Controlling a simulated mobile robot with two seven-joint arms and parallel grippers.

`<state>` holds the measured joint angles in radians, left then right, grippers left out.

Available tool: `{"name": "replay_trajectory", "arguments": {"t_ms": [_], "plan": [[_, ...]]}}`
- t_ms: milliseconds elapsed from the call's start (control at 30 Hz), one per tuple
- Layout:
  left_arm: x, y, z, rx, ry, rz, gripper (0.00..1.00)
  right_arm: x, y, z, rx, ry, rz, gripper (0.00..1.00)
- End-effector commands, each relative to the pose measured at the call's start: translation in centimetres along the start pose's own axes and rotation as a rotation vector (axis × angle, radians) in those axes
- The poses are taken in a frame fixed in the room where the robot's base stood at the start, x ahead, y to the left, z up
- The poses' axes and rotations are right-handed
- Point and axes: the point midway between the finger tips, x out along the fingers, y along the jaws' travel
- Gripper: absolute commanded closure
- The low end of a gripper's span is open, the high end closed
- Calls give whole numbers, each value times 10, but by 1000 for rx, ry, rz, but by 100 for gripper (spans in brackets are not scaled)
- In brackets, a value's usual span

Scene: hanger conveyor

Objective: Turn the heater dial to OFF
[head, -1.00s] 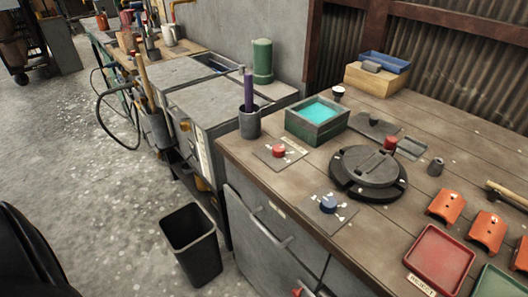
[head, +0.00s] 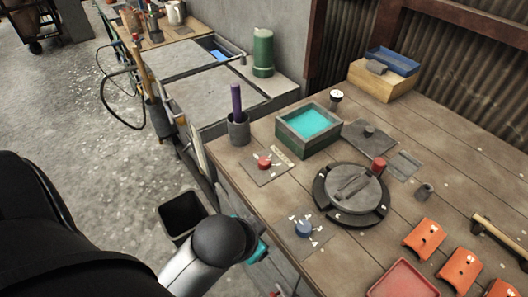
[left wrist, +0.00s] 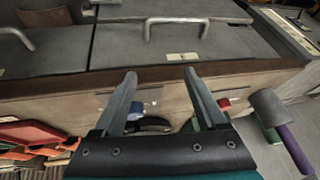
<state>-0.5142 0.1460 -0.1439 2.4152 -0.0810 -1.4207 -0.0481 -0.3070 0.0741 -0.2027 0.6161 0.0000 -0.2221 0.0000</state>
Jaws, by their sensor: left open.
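Two dials stand on square plates on the wooden bench. The red dial (head: 264,162) is beside a small label strip and near the green box of teal liquid. The blue dial (head: 304,228) has white marks around it and is nearer the front edge. I cannot read which is the heater dial or its setting. My left arm reaches in at the bottom, its gripper just off the bench's front edge, mostly hidden behind my wrist. In the left wrist view my left gripper (left wrist: 160,72) is open and empty, with the blue dial (left wrist: 134,111) and red dial (left wrist: 224,103) beyond its fingers.
The green box (head: 308,130), a cup with a purple handle (head: 237,128) and a round dark lidded plate (head: 352,194) stand near the dials. Orange pieces (head: 424,240) and a red tray (head: 402,281) are at right. A black bin (head: 180,215) stands on the floor.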

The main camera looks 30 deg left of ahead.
Motion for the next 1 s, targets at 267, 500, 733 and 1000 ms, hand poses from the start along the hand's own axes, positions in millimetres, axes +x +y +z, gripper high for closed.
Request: {"name": "replay_trajectory", "arguments": {"t_ms": [267,500,733,1000], "plan": [[-10,-40,-103,229,340,-223,26,-2,1,-5,0,8,1,50],[-56,-59,-222,593,744,-537,26,-2,3,-8,0,14,4,50],[-134,-23,-315,1109,1157,-927,26,-2,7,-8,1,14,9,50],[-177,62,-340,1843,1522,-1348,26,-2,7,-8,2,14,9,50]]}}
